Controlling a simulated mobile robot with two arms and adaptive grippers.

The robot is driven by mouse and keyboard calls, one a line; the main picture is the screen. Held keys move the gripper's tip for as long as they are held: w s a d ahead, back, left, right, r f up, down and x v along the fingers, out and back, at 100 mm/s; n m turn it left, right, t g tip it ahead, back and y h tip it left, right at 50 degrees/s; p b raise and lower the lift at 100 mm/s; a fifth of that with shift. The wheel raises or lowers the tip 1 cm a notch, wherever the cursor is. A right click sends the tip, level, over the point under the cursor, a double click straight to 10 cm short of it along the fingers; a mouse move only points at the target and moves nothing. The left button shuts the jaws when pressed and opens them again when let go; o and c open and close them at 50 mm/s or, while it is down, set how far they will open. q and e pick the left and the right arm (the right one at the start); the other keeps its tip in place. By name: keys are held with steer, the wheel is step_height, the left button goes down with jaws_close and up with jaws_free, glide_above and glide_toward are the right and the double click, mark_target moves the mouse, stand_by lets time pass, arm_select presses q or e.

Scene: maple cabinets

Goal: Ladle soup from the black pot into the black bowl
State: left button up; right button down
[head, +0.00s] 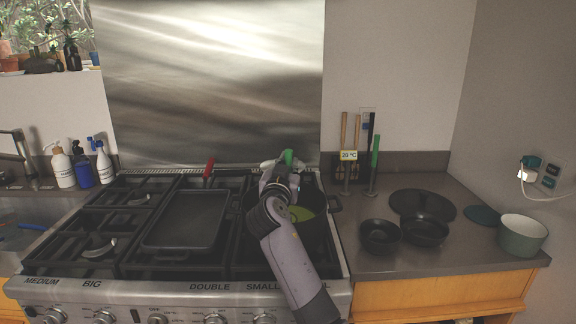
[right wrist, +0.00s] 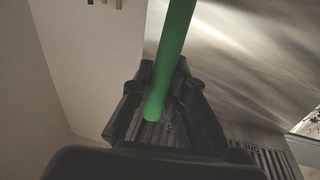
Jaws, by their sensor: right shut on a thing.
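The black pot (head: 318,232) stands on the right burners of the stove, with yellow-green soup (head: 301,214) in it. My right gripper (head: 286,163) is over the pot's back part and is shut on a green handle (head: 289,156), which I take to be the ladle's. In the right wrist view the green handle (right wrist: 172,60) runs between the fingers. The ladle's lower end is hidden behind my arm. Two dark bowls stand on the counter right of the stove: a nearer one (head: 380,237) and one beside it (head: 424,231). Both look empty. My left gripper is out of view.
A flat griddle pan (head: 187,220) lies on the middle burners. A dark plate (head: 422,204) lies behind the bowls. A green-white pot (head: 522,236) stands at the counter's right end. Utensils (head: 359,160) stand upright by the wall. Bottles (head: 82,166) stand at left.

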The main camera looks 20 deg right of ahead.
steer(key=shift+r, duration=0.1)
step_height(320, 180, up, 15)
steer(key=p, duration=0.8)
steer(key=shift+p, duration=0.3)
stand_by(0.6)
